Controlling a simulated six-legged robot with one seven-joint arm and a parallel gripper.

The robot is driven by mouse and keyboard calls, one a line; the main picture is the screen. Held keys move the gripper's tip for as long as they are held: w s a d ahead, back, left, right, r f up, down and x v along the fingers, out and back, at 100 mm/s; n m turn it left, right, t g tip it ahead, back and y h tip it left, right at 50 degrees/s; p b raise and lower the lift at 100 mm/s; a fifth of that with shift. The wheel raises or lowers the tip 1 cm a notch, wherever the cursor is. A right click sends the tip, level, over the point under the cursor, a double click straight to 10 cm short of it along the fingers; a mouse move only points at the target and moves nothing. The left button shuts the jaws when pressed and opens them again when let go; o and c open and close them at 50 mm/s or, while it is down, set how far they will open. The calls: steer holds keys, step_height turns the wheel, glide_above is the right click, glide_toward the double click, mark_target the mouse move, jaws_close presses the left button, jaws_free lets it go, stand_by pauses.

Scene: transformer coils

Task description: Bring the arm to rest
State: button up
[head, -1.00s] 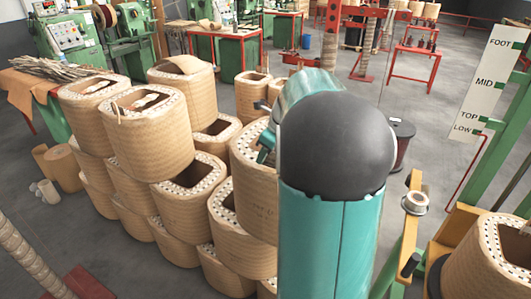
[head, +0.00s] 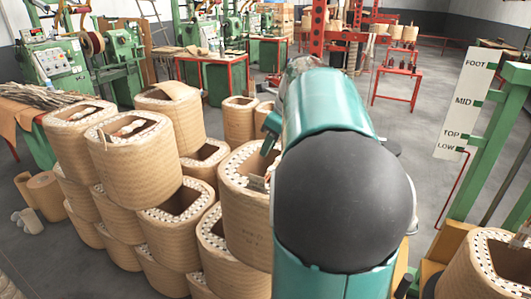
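My arm (head: 325,110) fills the middle of the head view, teal with a large dark grey rounded joint (head: 343,202) nearest the camera. It reaches away from me, and a smaller teal part (head: 271,130) sticks out on its left side. The fingers of my gripper cannot be made out; the arm hides that end. In the picture the arm overlaps the right side of a large tan coil (head: 237,205). I cannot tell whether it touches it.
Stacked tan coils (head: 130,150) stand close on the left. Another coil (head: 465,272) sits at the lower right by a green frame with a height sign (head: 466,103). Green machines (head: 60,62) and red tables (head: 402,75) stand behind. Grey floor is open at the back right.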

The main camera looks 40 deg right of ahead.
stand_by(0.7)
steer(key=s+a+f+n, duration=0.1)
steer(key=s+a+n, duration=0.1)
steer(key=a+n, duration=0.7)
steer(key=s+a+f+n, duration=0.1)
steer(key=s+a+n, duration=0.1)
steer(key=a+n, duration=0.75)
steer(key=s+a+f+n, duration=0.3)
steer(key=s+a+n, duration=0.1)
steer(key=a+n, duration=0.3)
steer(key=s+a+f+n+t+h, duration=0.1)
steer(key=s+a+f+n, duration=0.2)
steer(key=a+n, duration=0.3)
steer(key=shift+s+a+f+n, duration=0.35)
steer(key=shift+s+a, duration=0.15)
steer(key=shift+s, duration=0.35)
steer(key=shift+a, duration=0.15)
